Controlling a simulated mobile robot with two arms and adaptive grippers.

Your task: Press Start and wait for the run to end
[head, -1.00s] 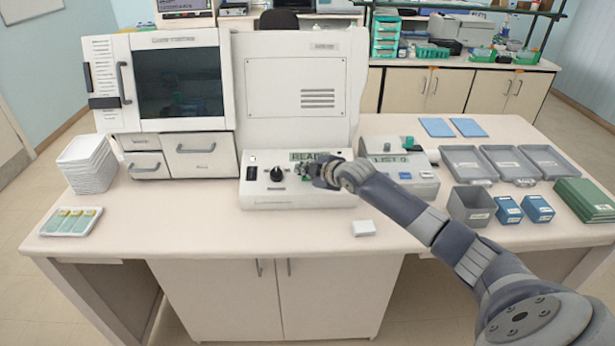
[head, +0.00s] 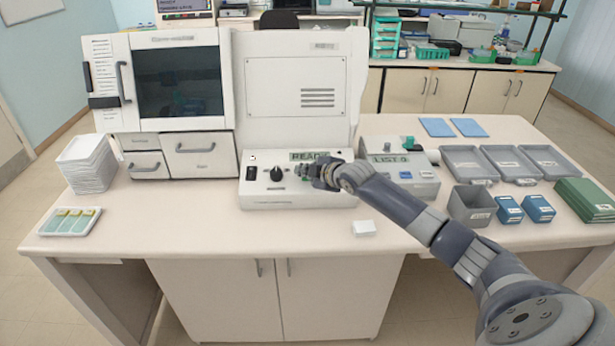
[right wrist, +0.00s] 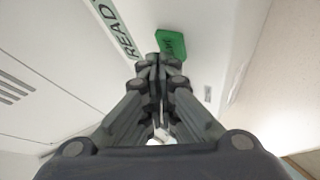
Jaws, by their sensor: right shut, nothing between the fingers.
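The staining machine's control panel (head: 255,190) is at the centre of the bench, with a black knob and a display (head: 306,156) whose visible letters begin "READ". The display also shows in the right wrist view (right wrist: 117,30). The green Start button (right wrist: 172,45) is in the right wrist view, just beyond and right of my fingertips. I cannot tell whether they touch it. My right gripper (right wrist: 158,62) is shut and empty. In the head view it (head: 308,171) is over the panel and covers most of the button. My left gripper is not in view.
A second console (head: 425,185) with a display reading like "LIST" stands to the right of the panel. Grey trays (head: 470,163), a grey bin and blue boxes (head: 538,208) are further right. A slide tray (head: 92,228) and stacked white trays (head: 88,165) are at left. The front bench is mostly clear.

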